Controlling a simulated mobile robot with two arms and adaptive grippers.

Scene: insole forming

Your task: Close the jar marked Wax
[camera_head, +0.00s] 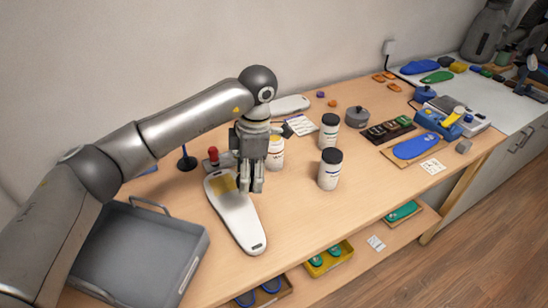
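A white jar (277,155) stands just right of and partly behind my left gripper, with a yellowish top and no dark lid visible on it. Two other white jars with black lids, a rear one (329,131) and a front one (330,172), stand upright to the right. The labels are too small to read, so I cannot tell which says Wax. My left gripper (251,188) points down over the white sole-shaped board, its fingers slightly apart with nothing clearly between them. I see no loose jar lid. My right gripper is not in view.
A white sole-shaped board (246,228) lies below my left gripper. A grey tray (130,255) is at the left. A red-knobbed item (212,156), a grey lidded pot (357,117) and a blue insole (415,146) are around. The table right of the front jar is clear.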

